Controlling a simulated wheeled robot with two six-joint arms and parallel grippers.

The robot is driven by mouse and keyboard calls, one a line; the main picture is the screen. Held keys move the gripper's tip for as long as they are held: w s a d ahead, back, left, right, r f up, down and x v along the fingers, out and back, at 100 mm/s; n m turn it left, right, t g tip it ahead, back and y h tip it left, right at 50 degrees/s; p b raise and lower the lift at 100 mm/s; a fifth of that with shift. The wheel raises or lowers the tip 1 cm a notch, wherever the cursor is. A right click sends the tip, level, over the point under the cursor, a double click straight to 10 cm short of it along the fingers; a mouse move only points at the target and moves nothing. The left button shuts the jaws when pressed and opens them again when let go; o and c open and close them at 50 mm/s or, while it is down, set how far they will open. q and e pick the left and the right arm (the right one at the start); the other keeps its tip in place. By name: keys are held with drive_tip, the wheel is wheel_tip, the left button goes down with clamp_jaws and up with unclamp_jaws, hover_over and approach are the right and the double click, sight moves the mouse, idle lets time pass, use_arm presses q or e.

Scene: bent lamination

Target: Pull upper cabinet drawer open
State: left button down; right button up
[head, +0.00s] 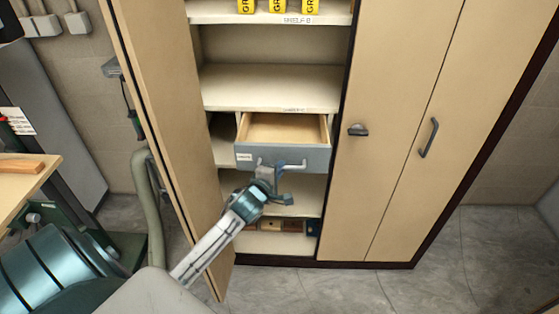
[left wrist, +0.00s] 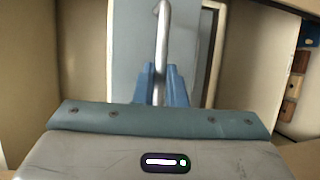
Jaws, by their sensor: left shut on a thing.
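The upper cabinet drawer (head: 300,154) has a grey-blue front and a pale wooden inside that looks empty. It stands pulled out from the cabinet, so its inside shows from above. Its grey bar handle (head: 297,165) runs across the front. My left gripper (head: 275,176) is at the handle, in front of the drawer. In the left wrist view, the blue fingers (left wrist: 162,85) are shut around the handle bar (left wrist: 163,30), with the drawer front (left wrist: 185,60) behind. The fingers hide part of the handle. My right gripper is not in view.
The left cabinet door (head: 165,110) stands open beside my left arm. The right doors (head: 385,180) are shut. Yellow items (head: 278,6) stand on the upper shelf, and wooden blocks (head: 292,227) lie low inside. A workbench (head: 20,178) is at left. The floor at right is clear.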

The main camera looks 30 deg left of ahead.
use_arm(q)
drive_tip(key=shift+s+d, duration=0.35)
drive_tip(key=shift+s, duration=0.2)
drive_tip(key=shift+s+d, duration=0.3)
drive_tip(key=shift+s, duration=0.25)
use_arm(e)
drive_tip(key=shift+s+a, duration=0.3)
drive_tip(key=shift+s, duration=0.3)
use_arm(q)
drive_tip(key=c, duration=1.5)
unclamp_jaws()
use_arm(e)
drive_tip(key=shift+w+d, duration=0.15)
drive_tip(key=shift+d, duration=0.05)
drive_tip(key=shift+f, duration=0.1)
